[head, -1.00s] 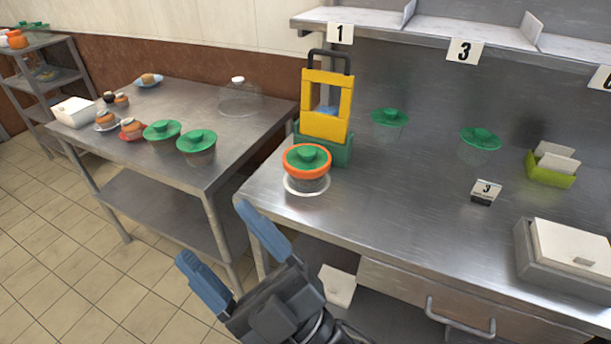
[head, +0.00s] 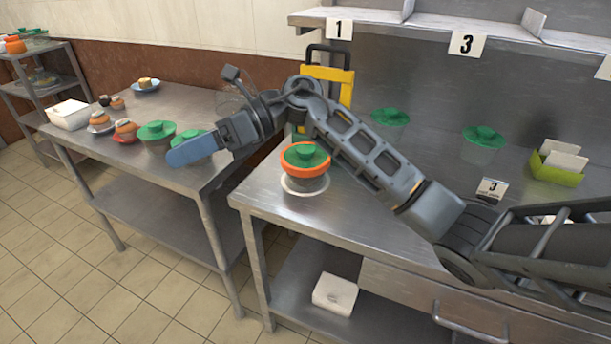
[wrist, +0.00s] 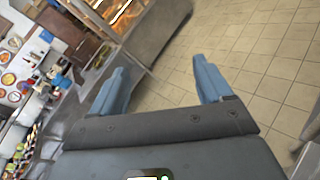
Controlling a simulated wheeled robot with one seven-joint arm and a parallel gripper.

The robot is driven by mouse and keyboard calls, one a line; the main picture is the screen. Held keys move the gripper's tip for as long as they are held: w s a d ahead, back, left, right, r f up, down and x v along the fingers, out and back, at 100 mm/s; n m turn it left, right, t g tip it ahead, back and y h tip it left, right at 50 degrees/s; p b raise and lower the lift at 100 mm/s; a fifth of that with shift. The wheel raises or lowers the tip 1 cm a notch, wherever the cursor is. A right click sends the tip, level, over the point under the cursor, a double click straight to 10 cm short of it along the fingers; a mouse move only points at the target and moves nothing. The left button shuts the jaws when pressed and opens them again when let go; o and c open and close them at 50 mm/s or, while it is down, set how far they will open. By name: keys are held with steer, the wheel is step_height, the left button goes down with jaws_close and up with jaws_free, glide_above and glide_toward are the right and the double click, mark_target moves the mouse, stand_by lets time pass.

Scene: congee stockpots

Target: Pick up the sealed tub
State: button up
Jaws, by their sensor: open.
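A clear tub with a green lid and an orange band around its rim (head: 306,160) stands upright on a white ring on the right-hand steel counter; it looks like the sealed tub. Other green-lidded tubs without a band show: two on the left table (head: 156,132), one partly behind my gripper, and two at the back of the counter (head: 390,118) (head: 484,137). My gripper (head: 192,150) is above the left table, left of the banded tub and apart from it. In the wrist view my gripper (wrist: 157,70) is open and empty, with floor beyond its blue fingers.
My arm crosses over the counter, partly hiding a yellow frame (head: 338,80) behind the banded tub. A lime holder (head: 557,170) and number card (head: 492,189) stand farther right. A gap separates the left table (head: 180,172) from the counter.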

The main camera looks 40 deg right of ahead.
steer(key=w+d+f+h+b, duration=0.1)
steer(key=d+f+h, duration=0.15)
steer(key=d, duration=0.55)
steer(key=w+d+f+h, duration=0.15)
steer(key=d+h, duration=0.25)
steer(key=d, duration=0.5)
steer(key=g+h, duration=0.2)
steer(key=h, duration=0.3)
glide_toward(306, 148)
steer(key=shift+p+x, duration=0.35)
steer(key=shift+x, duration=3.65)
steer(key=shift+s+t, duration=0.1)
steer(key=shift+t, duration=0.2)
jaws_close()
